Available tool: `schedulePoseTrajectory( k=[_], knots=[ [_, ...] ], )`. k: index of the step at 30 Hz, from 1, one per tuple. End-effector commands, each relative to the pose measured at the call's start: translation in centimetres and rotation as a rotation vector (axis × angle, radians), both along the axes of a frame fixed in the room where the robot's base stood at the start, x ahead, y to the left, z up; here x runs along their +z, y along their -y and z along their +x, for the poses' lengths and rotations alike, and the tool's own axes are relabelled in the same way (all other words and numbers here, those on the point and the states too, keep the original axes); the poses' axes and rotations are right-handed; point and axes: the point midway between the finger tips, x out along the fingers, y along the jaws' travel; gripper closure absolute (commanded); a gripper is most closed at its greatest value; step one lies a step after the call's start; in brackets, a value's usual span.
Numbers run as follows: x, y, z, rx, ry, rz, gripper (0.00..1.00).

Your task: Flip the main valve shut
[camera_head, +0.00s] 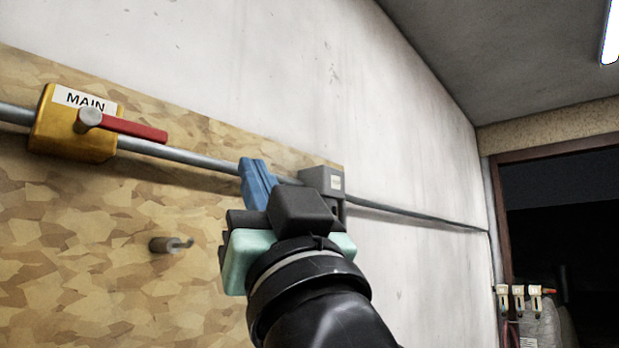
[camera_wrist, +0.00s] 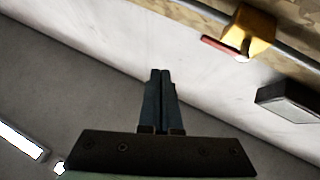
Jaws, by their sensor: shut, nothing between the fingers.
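The main valve (camera_head: 60,139) is a yellow block on a pipe, labelled MAIN, on the board at the upper left in the head view. Its red lever (camera_head: 135,128) reaches right from a grey hub, roughly along the pipe. In the wrist view the yellow valve (camera_wrist: 259,28) and red lever (camera_wrist: 217,45) are at the upper right. My gripper (camera_head: 253,163) is to the right of the lever and apart from it in the head view. Its blue fingers are together and empty, as the wrist view also shows (camera_wrist: 160,73).
A grey box (camera_head: 321,179) sits on the pipe (camera_head: 180,154), partly behind my gripper. A short peg (camera_head: 165,244) sticks out of the board (camera_head: 80,250) below the valve. A dark doorway (camera_head: 565,235) is at the far right. The board around the lever looks clear.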

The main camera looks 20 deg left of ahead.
Motion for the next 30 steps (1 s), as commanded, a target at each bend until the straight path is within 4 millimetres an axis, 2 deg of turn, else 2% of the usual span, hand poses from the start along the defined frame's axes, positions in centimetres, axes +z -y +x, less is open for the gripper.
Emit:
schedulePoseTrajectory(
  k=[1, 3, 7, 11, 23, 30],
  knots=[
    [1.6, -1.8, -0.4, 0.09, -0.003, -0.012, 1.0],
    [3.0, -3.7, -1.1, 0.199, -0.016, -0.025, 1.0],
    [4.8, -5.8, -2.2, 0.332, -0.03, -0.041, 1.0],
    [5.5, -6.6, -2.7, 0.385, -0.038, -0.049, 1.0],
    [5.9, -6.9, -2.7, 0.39, -0.038, -0.049, 1.0],
    [8.6, -9.6, -1.6, 0.391, -0.039, -0.05, 1.0]
  ],
)
